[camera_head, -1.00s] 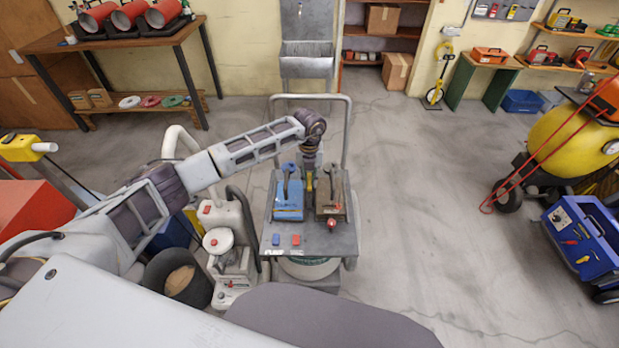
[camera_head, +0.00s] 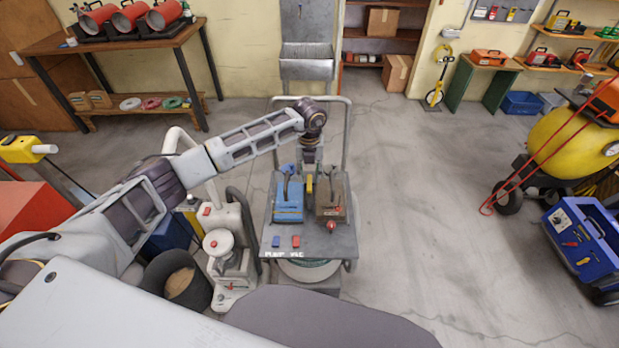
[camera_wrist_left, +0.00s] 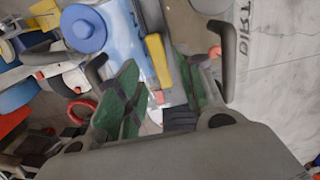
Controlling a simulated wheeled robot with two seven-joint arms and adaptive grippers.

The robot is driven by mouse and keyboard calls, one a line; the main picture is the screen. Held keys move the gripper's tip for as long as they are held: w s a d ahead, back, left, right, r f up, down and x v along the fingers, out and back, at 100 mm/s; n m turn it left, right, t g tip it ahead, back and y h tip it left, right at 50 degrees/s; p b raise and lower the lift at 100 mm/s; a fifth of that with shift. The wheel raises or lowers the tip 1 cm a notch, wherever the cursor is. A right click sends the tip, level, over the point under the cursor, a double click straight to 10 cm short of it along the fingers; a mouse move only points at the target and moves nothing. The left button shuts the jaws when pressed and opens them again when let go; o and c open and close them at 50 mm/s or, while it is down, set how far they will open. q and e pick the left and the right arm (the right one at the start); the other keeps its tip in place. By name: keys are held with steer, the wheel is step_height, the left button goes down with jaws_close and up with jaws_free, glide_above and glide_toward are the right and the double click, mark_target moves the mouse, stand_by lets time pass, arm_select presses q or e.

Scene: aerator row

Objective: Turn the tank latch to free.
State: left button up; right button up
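The yellow latch lever (camera_head: 309,184) stands between the blue tank (camera_head: 288,206) and the brown tank (camera_head: 331,203) on the grey cart. My left gripper (camera_head: 309,168) is above the cart, pointing down at the gap between the tanks. In the left wrist view the gripper (camera_wrist_left: 156,65) is open, its green-padded fingers spread to both sides of the yellow lever (camera_wrist_left: 158,60). The fingers do not appear to touch the lever; how deep it sits between them is unclear. The blue tank's round cap (camera_wrist_left: 84,28) is on the left there. My right gripper is not in view.
The cart's grey top (camera_head: 330,243) has blue and red switches (camera_head: 286,241) near its front. A red knob (camera_head: 331,225) sits before the brown tank. A tall handle (camera_head: 348,140) rises behind.

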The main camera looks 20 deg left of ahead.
mark_target(309, 182)
arm_select(q)
step_height(309, 182, up, 9)
steer(key=shift+f, duration=0.2)
stand_by(0.6)
